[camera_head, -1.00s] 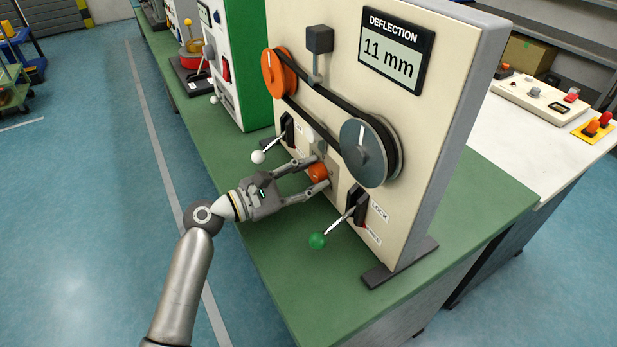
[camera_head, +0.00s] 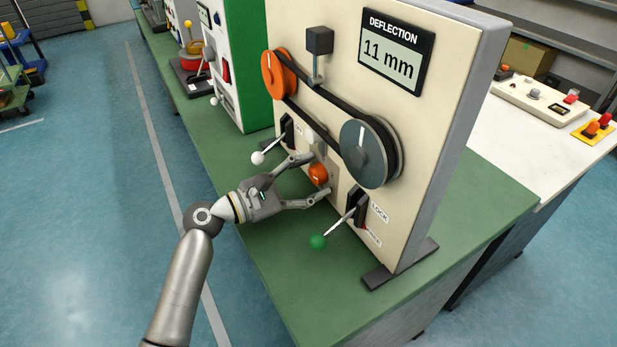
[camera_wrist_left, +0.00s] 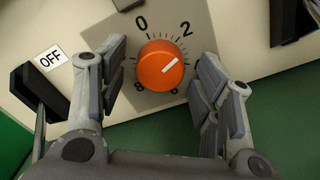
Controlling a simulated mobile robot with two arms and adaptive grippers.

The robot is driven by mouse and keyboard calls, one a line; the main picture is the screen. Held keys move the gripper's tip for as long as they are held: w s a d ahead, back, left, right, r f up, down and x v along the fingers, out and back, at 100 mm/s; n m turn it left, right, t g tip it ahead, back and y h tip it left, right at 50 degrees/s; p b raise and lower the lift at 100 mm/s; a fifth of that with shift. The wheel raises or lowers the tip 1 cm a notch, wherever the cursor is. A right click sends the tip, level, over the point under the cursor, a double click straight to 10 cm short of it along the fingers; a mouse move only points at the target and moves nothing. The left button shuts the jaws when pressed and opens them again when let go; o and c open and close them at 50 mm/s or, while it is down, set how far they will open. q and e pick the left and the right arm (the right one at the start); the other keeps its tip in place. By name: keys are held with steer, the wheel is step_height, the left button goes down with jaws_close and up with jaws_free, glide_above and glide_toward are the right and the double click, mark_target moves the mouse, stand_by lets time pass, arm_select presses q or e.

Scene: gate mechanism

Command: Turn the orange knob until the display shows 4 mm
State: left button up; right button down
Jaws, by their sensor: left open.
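The orange knob (camera_head: 318,175) is low on the cream panel, between two levers. In the left wrist view the knob (camera_wrist_left: 160,66) has a white pointer line aimed up and right, a little past the 2 on its dial. My left gripper (camera_head: 322,172) is open, its fingers on either side of the knob; in the left wrist view gaps show between the fingers and the knob. The display (camera_head: 392,57) reads 11 mm under the word DEFLECTION. My right gripper is not in view.
A white-tipped lever (camera_head: 258,158) is left of the knob and a green-tipped lever (camera_head: 318,242) marked LOCK is right of it. An orange pulley (camera_head: 272,82) and a grey pulley (camera_head: 364,153) carry a black belt above. The green bench (camera_head: 300,300) is clear in front.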

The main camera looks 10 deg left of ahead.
arm_select(q)
steer(key=v, duration=1.2)
